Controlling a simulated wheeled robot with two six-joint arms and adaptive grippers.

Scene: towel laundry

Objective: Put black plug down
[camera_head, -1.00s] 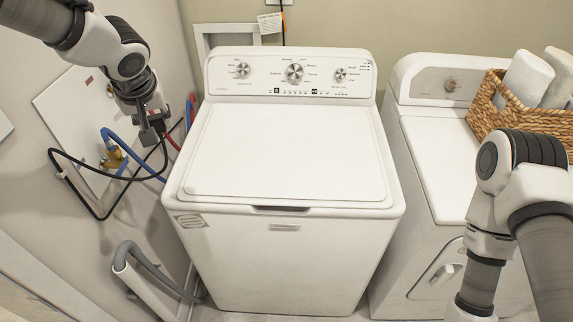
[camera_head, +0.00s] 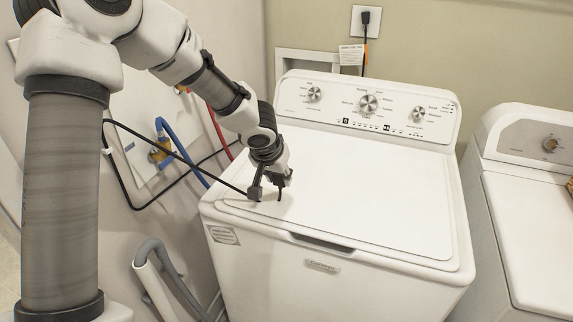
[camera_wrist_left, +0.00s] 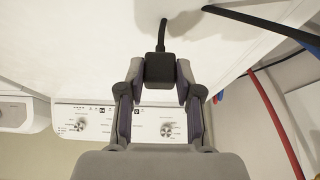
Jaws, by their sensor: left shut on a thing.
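The black plug (camera_wrist_left: 159,68) is a small dark block held between the fingers of my left gripper (camera_wrist_left: 160,82), with its cord leading away from the fingertips. In the head view my left gripper (camera_head: 270,192) points down at the left part of the white washer lid (camera_head: 350,190). The black cord (camera_head: 175,155) runs from the gripper to the left wall. The gripper is at or just above the lid; I cannot tell whether the plug touches it. My right gripper is not in view.
Blue (camera_head: 185,150) and red (camera_head: 219,130) hoses and a grey drain hose (camera_head: 165,265) are left of the washer. Another black plug (camera_head: 365,17) sits in the back wall outlet. A white dryer (camera_head: 520,215) stands at right. Most of the lid is clear.

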